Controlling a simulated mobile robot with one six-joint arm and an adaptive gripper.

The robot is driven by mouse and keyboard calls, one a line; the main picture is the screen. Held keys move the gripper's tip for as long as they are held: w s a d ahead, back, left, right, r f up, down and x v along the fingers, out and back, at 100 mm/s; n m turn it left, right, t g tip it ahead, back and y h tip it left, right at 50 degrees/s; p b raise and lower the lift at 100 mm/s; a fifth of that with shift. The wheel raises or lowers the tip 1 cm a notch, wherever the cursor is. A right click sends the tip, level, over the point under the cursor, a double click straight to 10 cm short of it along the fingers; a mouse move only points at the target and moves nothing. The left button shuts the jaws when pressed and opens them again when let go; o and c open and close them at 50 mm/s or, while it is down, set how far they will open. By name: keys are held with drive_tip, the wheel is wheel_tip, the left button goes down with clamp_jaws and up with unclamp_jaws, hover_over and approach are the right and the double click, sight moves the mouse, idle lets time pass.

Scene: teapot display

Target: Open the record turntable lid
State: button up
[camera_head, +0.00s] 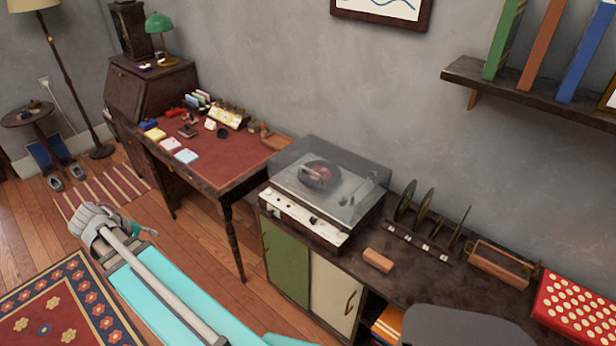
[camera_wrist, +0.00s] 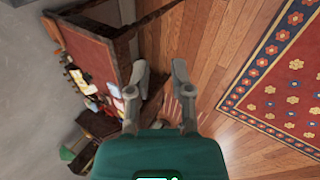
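The record turntable (camera_head: 305,213) stands on the dark cabinet against the wall in the head view. Its clear smoky lid (camera_head: 352,180) is down over the platter, and a dark record with a red label (camera_head: 320,175) shows through it. My gripper (camera_head: 148,231) is at the left of the head view, over the floor in front of the desk and well apart from the turntable. In the wrist view my gripper (camera_wrist: 158,78) has its two fingers apart with nothing between them. The turntable is not in the wrist view.
A red-topped desk (camera_head: 235,158) with small items stands left of the turntable. A wooden block (camera_head: 378,260), a disc rack (camera_head: 425,230) and a red dotted box (camera_head: 578,308) sit on the cabinet to the right. A shelf (camera_head: 540,95) with books juts out above.

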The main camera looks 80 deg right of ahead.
drive_tip(key=s+d+m+g+h+b, duration=0.1)
drive_tip(key=s+d+g+h+b, duration=0.3)
drive_tip(key=d, duration=0.6)
drive_tip(key=s+d+m+y+b, duration=0.1)
drive_tip(key=s+d+m+b, duration=0.1)
drive_tip(key=s+d, duration=0.65)
drive_tip(key=m+g+h+b, duration=0.1)
drive_tip(key=m+g+b, duration=0.1)
drive_tip(key=g+b, duration=0.3)
approach(307, 170)
drive_tip(key=w+a, duration=0.2)
drive_tip(key=shift+w+r+g+p, duration=0.1)
drive_tip(key=shift+w+g+p, duration=0.2)
drive_tip(key=shift+g+p, duration=0.1)
drive_tip(key=shift+b+x, duration=1.5)
drive_tip(key=shift+x, duration=5.35)
drive_tip(key=shift+w, duration=0.1)
clamp_jaws()
